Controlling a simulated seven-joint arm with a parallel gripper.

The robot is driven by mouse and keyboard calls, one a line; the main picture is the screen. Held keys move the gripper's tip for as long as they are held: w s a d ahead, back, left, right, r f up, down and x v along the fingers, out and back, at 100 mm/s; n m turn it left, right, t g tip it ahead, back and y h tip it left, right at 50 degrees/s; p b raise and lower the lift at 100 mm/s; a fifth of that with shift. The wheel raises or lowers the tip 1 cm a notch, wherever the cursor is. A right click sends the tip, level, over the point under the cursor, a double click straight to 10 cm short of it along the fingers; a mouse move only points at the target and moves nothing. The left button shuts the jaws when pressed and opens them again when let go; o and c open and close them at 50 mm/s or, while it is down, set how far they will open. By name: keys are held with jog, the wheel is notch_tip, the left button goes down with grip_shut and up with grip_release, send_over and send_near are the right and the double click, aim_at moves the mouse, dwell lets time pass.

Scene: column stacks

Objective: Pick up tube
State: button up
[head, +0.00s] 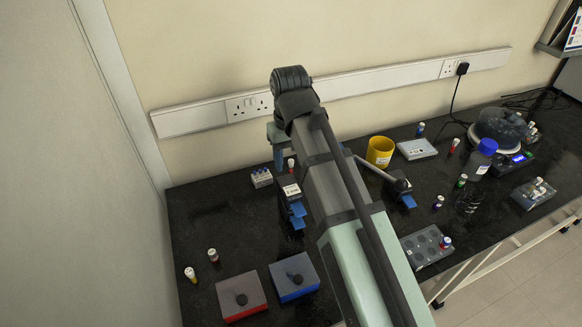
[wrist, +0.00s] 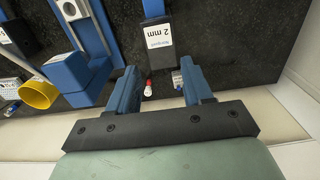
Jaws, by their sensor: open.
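My gripper (wrist: 159,72) has its two blue fingers spread apart, with nothing held. A small tube with a red cap and white body (wrist: 148,88) shows between the fingers in the wrist view, nearer the left one, without visible contact. In the head view the same tube (head: 291,163) stands just behind the dark column block labelled "2 mm" (head: 290,187). My gripper (head: 279,156) points down beside it there, partly hidden by my arm. The labelled block also shows in the wrist view (wrist: 156,42).
A small rack of vials (head: 261,178) stands left of the gripper, near the wall. A yellow cup (head: 380,151) and a blue stand piece (head: 408,200) are to the right. Two loose tubes (head: 213,255) (head: 190,274) and two lidded boxes (head: 241,296) (head: 294,275) are in front.

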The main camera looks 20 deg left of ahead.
jog(key=m, duration=1.4)
send_over(291, 161)
notch_tip(291, 161, down, 2)
jog(key=f, duration=0.1)
jog(key=m, duration=1)
jog(key=f, duration=0.8)
jog(key=shift+w, duration=0.2)
jog(key=shift+s+f, duration=0.2)
jog(key=shift+f, duration=2.45)
